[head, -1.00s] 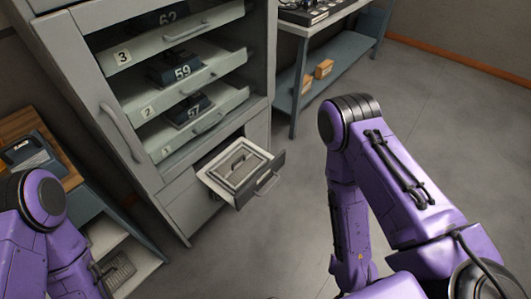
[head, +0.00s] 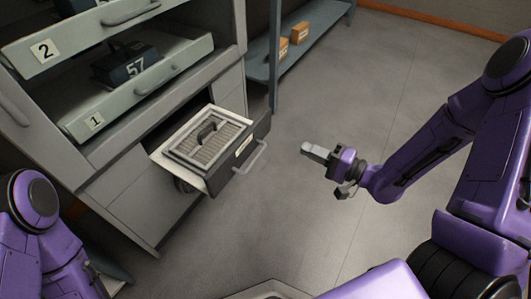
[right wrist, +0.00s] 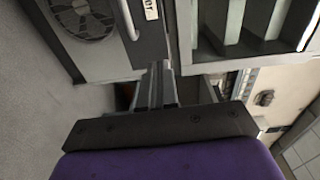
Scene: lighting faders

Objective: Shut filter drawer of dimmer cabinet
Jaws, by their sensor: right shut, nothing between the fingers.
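The filter drawer (head: 222,150) of the grey dimmer cabinet (head: 150,205) is pulled out low in the cabinet. It holds a framed filter (head: 207,138) with a dark handle. The drawer's dark front has a pale bar handle (head: 250,158). My right gripper (head: 304,148) is shut and empty, to the right of the drawer front and apart from it. In the right wrist view the shut fingers (right wrist: 157,85) point toward the dark drawer front with its label and handle (right wrist: 129,18). My left arm shows at the lower left, but its gripper is out of view.
Shelves with number plates 1 and 2 jut out above the drawer, one bearing a dark unit marked 57 (head: 128,65). A blue-grey bench (head: 285,50) with small orange boxes stands behind. The floor right of the drawer is clear.

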